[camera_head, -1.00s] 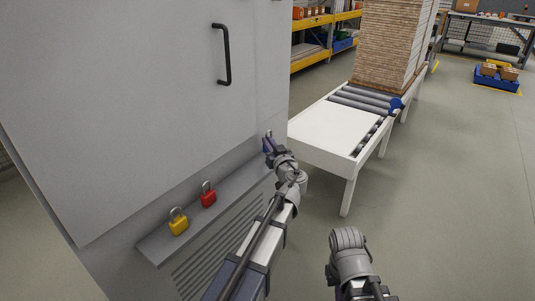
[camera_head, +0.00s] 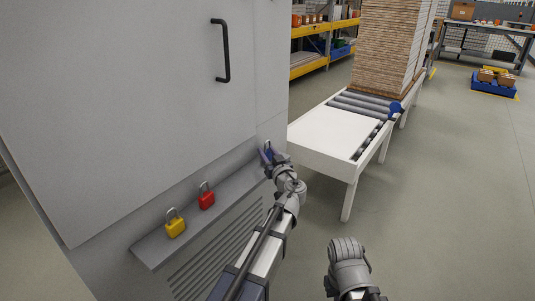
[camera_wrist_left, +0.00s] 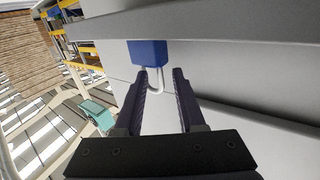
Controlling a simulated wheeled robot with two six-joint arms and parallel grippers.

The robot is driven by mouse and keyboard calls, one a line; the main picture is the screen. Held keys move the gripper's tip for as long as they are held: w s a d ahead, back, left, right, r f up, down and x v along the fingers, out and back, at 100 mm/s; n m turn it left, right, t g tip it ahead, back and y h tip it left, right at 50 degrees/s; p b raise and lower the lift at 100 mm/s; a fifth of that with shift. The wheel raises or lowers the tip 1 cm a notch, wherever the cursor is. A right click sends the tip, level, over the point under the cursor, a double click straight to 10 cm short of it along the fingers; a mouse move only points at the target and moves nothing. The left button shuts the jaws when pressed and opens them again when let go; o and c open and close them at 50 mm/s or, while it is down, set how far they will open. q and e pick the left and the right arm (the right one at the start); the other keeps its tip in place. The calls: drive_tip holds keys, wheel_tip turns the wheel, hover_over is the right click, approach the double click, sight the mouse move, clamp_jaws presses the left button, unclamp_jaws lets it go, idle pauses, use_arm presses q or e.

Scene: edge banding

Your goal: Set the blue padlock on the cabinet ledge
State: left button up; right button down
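The blue padlock (camera_wrist_left: 148,52) shows upside down in the left wrist view, its body at the ledge and its shackle pointing toward my gripper. In the head view it is small at the ledge's right end (camera_head: 267,146), partly hidden by my fingers. My left gripper (camera_wrist_left: 159,76) is open, with a finger on each side of the shackle and visible gaps to both. It also shows in the head view (camera_head: 270,157). The grey cabinet ledge (camera_head: 228,188) runs along the cabinet front. My right gripper is not in view; only part of that arm shows.
A yellow padlock (camera_head: 175,228) and a red padlock (camera_head: 206,200) stand on the ledge to the left, with free ledge between the red one and my gripper. The cabinet door (camera_head: 130,110) rises behind. A white roller table (camera_head: 335,132) stands close on the right.

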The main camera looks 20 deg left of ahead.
use_arm(q)
drive_tip(key=shift+r, duration=0.15)
drive_tip(key=shift+s+d, duration=0.15)
drive_tip(key=shift+s, duration=0.1)
drive_tip(key=v, duration=1.1)
drive_tip(key=shift+d, duration=0.15)
drive_tip(key=shift+s, duration=0.15)
